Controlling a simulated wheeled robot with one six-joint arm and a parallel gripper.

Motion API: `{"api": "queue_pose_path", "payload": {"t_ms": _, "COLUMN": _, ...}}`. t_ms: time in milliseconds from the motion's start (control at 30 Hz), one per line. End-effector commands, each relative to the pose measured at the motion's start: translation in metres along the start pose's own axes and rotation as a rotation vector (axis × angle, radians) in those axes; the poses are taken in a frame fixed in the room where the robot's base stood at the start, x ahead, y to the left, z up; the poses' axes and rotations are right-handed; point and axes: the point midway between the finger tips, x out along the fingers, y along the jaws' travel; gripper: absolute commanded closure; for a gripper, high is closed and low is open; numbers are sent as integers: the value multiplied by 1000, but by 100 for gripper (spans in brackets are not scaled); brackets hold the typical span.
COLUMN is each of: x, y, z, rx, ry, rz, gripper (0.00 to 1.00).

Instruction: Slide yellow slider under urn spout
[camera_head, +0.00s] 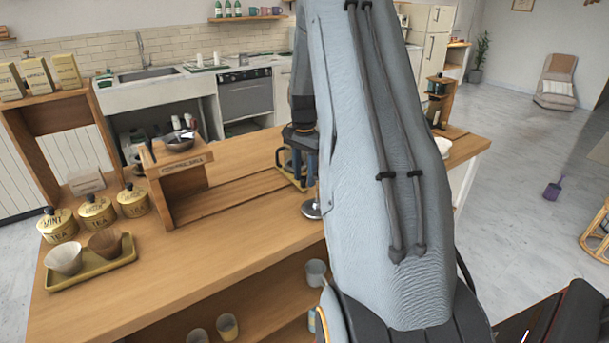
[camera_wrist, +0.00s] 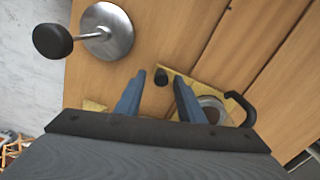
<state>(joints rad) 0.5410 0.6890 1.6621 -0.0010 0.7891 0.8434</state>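In the head view the slider (camera_head: 287,178) is partly hidden by my arm and gripper. My gripper (camera_head: 301,175) is low over the counter in the head view. I cannot make out the urn spout.
A metal disc with a black-knobbed stem (camera_wrist: 108,32) stands left of my gripper. A wooden coffee mill stand (camera_head: 180,172), tea tins (camera_head: 97,212) and a yellow tray (camera_head: 57,284) occupy the counter's left. Bare counter (camera_head: 225,240) lies between.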

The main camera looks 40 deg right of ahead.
Motion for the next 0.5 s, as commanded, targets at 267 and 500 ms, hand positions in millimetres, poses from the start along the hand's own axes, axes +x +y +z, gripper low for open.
{"api": "queue_pose_path", "payload": {"t_ms": 267, "x": -22, "y": -1, "z": -1, "rx": 1, "ry": 2, "rz": -3, "gripper": 65}}
{"api": "queue_pose_path", "payload": {"t_ms": 500, "x": -60, "y": 0, "z": -2, "rx": 2, "ry": 2, "rz": -3, "gripper": 65}}
